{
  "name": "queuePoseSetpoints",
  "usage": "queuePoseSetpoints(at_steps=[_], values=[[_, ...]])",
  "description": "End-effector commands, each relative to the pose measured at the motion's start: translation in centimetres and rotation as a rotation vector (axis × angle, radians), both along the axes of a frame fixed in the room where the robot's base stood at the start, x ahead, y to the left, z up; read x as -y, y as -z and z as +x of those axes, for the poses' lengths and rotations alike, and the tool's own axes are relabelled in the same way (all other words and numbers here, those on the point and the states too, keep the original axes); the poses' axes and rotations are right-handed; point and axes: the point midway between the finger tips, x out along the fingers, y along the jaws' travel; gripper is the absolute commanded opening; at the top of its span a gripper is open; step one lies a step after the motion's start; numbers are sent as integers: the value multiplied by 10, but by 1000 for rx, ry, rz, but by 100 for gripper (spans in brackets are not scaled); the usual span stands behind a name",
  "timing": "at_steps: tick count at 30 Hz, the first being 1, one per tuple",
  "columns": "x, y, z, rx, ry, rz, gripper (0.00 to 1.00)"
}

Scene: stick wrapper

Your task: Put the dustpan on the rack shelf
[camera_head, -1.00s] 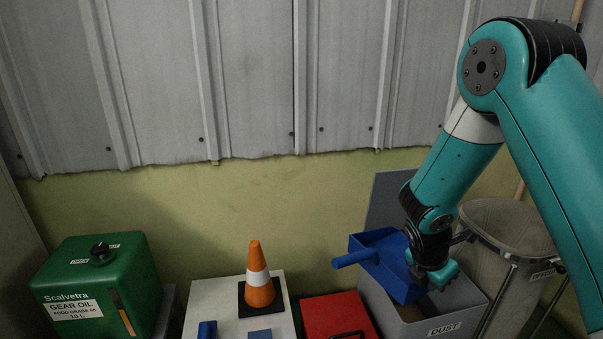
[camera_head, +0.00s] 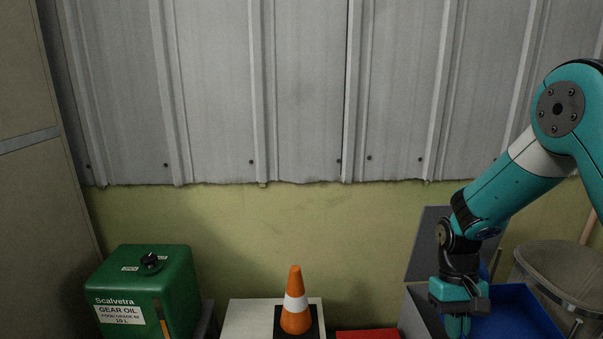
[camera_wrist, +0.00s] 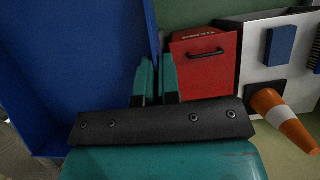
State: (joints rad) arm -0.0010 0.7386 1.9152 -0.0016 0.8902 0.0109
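The blue dustpan (camera_head: 525,308) is at the lower right of the head view, its wide tray partly behind my arm and cut by the bottom edge. It fills the left of the wrist view (camera_wrist: 70,70). My gripper (camera_head: 457,326) points down at the dustpan's left side. In the wrist view, the fingers of my gripper (camera_wrist: 156,78) are close together around the dustpan's side wall, so it is shut on that wall. I cannot make out a rack shelf for certain in either view.
A grey bin (camera_head: 420,318) with a raised lid (camera_head: 424,243) is beside the dustpan. A red box (camera_head: 368,335), an orange cone (camera_head: 295,308) on a white surface (camera_head: 245,318) and a green oil can (camera_head: 148,290) lie leftward. A tall cabinet (camera_head: 40,190) stands far left.

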Motion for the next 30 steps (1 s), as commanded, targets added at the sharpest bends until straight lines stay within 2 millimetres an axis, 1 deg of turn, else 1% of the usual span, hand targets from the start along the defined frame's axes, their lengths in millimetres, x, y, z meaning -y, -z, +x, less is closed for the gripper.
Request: queuePoseSetpoints(at_steps=[1,8,24,27,30], values=[[0,-23,0,-1,-7,-1,0],[0,-64,-3,-1,-10,-2,0],[0,-175,-13,-1,-10,-3,0],[0,-193,-16,-1,-10,-3,0],[0,-207,-17,0,-10,-2,0]])
